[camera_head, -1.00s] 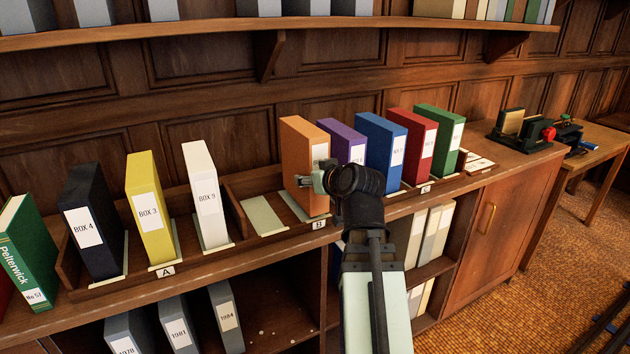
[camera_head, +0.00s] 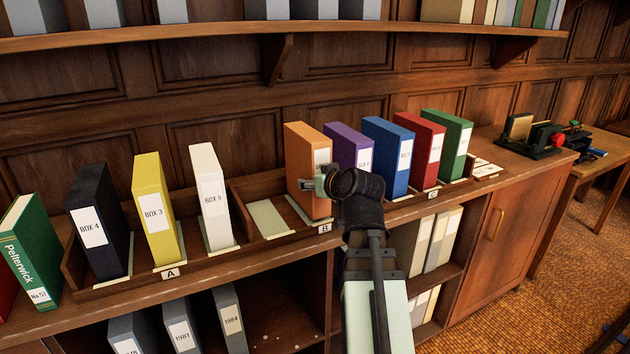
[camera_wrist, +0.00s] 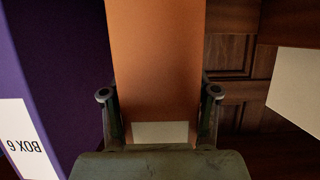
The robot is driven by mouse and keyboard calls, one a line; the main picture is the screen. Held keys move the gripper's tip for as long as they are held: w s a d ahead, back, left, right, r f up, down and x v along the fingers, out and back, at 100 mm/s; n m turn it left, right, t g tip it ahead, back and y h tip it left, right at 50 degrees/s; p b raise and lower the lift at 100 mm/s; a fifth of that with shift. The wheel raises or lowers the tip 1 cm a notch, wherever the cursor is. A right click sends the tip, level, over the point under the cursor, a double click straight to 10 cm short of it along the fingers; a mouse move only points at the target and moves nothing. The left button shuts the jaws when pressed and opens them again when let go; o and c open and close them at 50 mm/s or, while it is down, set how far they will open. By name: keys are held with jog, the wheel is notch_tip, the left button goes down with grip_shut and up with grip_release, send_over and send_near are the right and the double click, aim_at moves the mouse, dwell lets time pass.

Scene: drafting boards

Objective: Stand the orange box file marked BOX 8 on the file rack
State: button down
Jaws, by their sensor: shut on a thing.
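The orange box file (camera_head: 304,155) stands upright in section B of the wooden file rack (camera_head: 245,190), left of the purple box file (camera_head: 345,143). Its base is at a pale slot strip; I cannot tell whether it fully rests there. My gripper (camera_head: 322,182) is shut on its front, with one finger on each side in the wrist view (camera_wrist: 160,98). The orange box (camera_wrist: 155,50) fills the space between the fingers. Its pale label (camera_wrist: 160,132) is partly hidden and unreadable. The purple box's label reads BOX 6 upside down in the wrist view (camera_wrist: 22,140).
An empty pale slot (camera_head: 268,218) lies left of the orange box. White BOX 9 (camera_head: 210,190), yellow BOX 3 (camera_head: 153,205) and black BOX 4 (camera_head: 95,220) stand in section A. Blue (camera_head: 387,150), red (camera_head: 420,145) and green (camera_head: 448,140) boxes stand to the right. A shelf (camera_head: 220,37) runs above.

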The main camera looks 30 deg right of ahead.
jog(key=shift+f, duration=0.65)
jog(key=shift+c, duration=1.1)
grip_release()
jog(key=shift+f, duration=0.1)
notch_tip(320, 180, up, 9)
jog(key=shift+f, duration=0.15)
jog(key=shift+r, duration=0.75)
